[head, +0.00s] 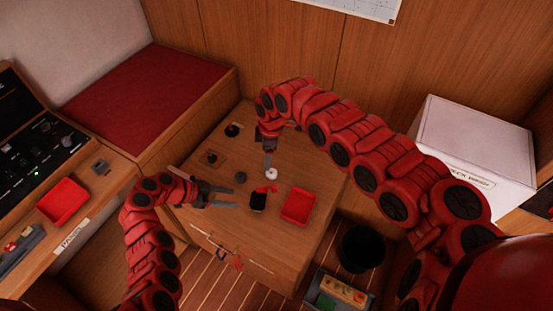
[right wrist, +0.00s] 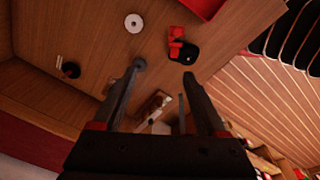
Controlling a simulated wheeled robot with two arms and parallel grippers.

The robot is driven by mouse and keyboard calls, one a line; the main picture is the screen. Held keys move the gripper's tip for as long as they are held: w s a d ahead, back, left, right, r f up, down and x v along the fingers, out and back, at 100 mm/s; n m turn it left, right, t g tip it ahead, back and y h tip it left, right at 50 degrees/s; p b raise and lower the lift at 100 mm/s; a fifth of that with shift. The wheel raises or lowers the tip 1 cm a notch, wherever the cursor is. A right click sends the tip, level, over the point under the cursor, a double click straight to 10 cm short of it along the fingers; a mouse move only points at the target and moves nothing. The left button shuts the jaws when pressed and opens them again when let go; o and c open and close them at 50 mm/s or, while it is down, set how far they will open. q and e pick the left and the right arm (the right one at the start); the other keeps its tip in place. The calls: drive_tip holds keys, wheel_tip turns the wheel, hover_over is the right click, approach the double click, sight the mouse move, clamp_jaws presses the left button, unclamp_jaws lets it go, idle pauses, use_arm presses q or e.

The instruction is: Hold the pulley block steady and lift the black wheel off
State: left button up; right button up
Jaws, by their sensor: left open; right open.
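A black rounded piece (head: 258,201) with a red part (head: 267,188) beside or on it lies on the wooden table top; both show in the right wrist view (right wrist: 187,52). I cannot tell for sure whether this is the pulley block. A small dark round disc (head: 240,177), possibly the black wheel, lies to its left; it shows by one finger in the right wrist view (right wrist: 139,64). My left gripper (head: 232,197) is open and empty at the table's left front, left of the black piece. My right gripper (head: 268,172) points down beside a white ring, open and empty (right wrist: 163,75).
The white ring (right wrist: 134,23) lies near the dark disc. A red tray (head: 298,208) stands at the right of the table top. Black knob-like pieces (head: 233,130) (head: 211,157) stand at the back left. A black bin (head: 361,248) and a white box (head: 472,155) are to the right.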

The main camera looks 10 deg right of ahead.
drive_tip(key=shift+g+h, duration=0.4)
drive_tip(key=shift+h, duration=0.1)
drive_tip(key=f, duration=0.5)
drive_tip(key=s+d+f, duration=0.1)
drive_tip(key=f, duration=0.4)
drive_tip(key=s+d+f, duration=0.1)
drive_tip(key=f, duration=0.4)
drive_tip(key=shift+s+d+f, duration=0.15)
drive_tip(key=shift+d+f, duration=0.2)
drive_tip(key=shift+f, duration=0.95)
